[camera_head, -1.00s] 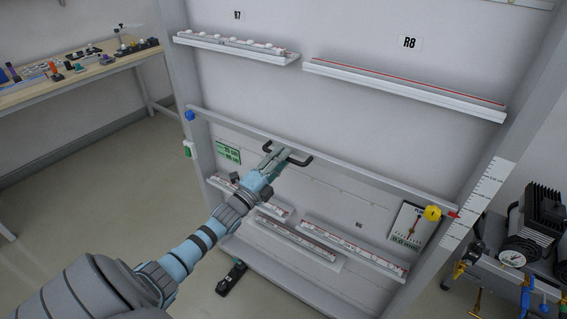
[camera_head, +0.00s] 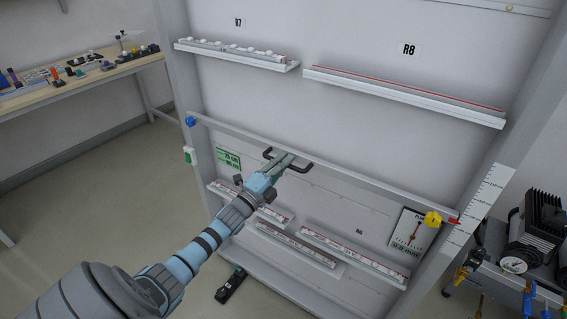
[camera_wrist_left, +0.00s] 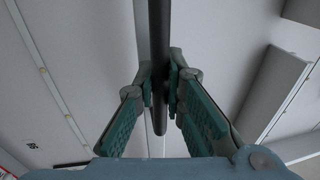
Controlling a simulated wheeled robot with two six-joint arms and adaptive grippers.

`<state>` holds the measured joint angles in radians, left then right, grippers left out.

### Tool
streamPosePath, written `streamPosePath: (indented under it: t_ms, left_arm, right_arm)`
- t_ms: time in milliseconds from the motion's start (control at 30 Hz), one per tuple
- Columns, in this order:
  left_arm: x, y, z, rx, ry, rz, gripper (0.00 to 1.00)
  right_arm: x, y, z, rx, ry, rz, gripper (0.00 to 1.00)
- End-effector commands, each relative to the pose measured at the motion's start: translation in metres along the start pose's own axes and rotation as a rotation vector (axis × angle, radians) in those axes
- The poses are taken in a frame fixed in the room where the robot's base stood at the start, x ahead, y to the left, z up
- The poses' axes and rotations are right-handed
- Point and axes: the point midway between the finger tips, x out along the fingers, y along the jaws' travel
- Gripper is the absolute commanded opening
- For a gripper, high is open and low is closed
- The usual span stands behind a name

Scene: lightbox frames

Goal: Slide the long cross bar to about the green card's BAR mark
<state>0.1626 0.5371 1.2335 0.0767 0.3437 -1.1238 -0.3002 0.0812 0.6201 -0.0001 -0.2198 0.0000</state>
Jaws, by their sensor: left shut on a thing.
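The long cross bar (camera_head: 355,181) is a pale grey rail across the tall frame, with a blue knob (camera_head: 191,122) at its left end and a yellow knob (camera_head: 433,219) near its right end. My left gripper (camera_head: 287,160) is shut on the bar's black handle (camera_head: 304,165). In the left wrist view the dark handle (camera_wrist_left: 158,40) runs between both fingers (camera_wrist_left: 160,85). The green card (camera_head: 228,159) is on the back panel below the bar's left part; its writing is too small to read. A red pointer (camera_head: 454,221) sits at the bar's right end. My right gripper is out of view.
A white scale (camera_head: 479,212) stands on the right upright beside the pointer. Shelves with red-marked strips lie above (camera_head: 400,97) and below (camera_head: 352,256) the bar. A cart with a motor is at right.

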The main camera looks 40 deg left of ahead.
Motion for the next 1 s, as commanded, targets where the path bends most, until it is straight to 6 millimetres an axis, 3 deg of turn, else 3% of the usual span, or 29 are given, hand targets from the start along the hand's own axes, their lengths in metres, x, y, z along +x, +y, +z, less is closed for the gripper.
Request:
streamPosePath:
  t_ms: [200, 367, 667, 700, 833, 1000]
  left_arm:
    - [0.011, -0.056, 0.001, 0.001, 0.002, -0.013, 0.0]
    - [0.017, -0.086, 0.001, 0.002, 0.003, -0.016, 0.0]
    - [0.017, -0.083, 0.001, 0.002, 0.003, -0.015, 0.0]
    - [0.016, -0.083, 0.001, 0.002, 0.003, -0.014, 0.12]
    - [0.016, -0.081, 0.001, 0.001, 0.002, -0.011, 0.31]
    - [0.015, -0.08, 0.001, 0.001, 0.001, -0.009, 0.31]
  right_arm:
    - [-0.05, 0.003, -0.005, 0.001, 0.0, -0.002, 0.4]
    - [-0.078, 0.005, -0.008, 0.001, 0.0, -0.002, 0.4]
    - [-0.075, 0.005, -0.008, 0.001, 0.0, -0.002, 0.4]
    - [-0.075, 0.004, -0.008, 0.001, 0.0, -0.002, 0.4]
    - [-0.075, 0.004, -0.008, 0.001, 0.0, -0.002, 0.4]
    - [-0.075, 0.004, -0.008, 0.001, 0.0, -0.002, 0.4]
